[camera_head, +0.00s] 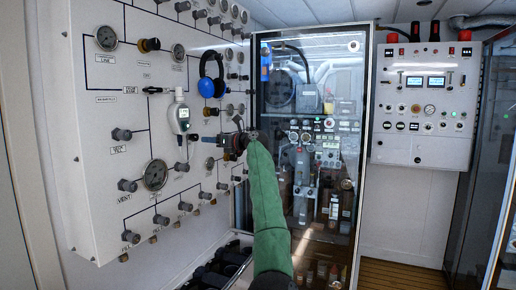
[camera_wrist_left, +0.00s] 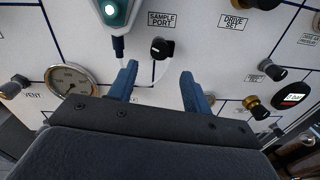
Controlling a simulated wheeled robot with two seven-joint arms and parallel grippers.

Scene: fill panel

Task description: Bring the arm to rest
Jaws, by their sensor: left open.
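My left arm, in a green sleeve, comes up from the bottom of the head view. My left gripper (camera_head: 222,139) is in front of the white panel (camera_head: 100,200), right of a pressure gauge. In the left wrist view, its two blue fingers (camera_wrist_left: 160,86) are spread apart with nothing between them. Beyond them is the black knob-like fitting (camera_wrist_left: 162,48) beside the "SAMPLE PORT" label. A white handheld device with a lit green spot (camera_head: 179,117) is on the panel; its lower end also shows in the left wrist view (camera_wrist_left: 117,14). My right gripper is not in view.
Blue ear defenders (camera_head: 211,75) hang on the panel above my gripper. Gauges, knobs and valves stick out of the panel around it. A glass-fronted cabinet (camera_head: 358,200) stands just right of my arm. A control box (camera_head: 425,105) is on the far wall.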

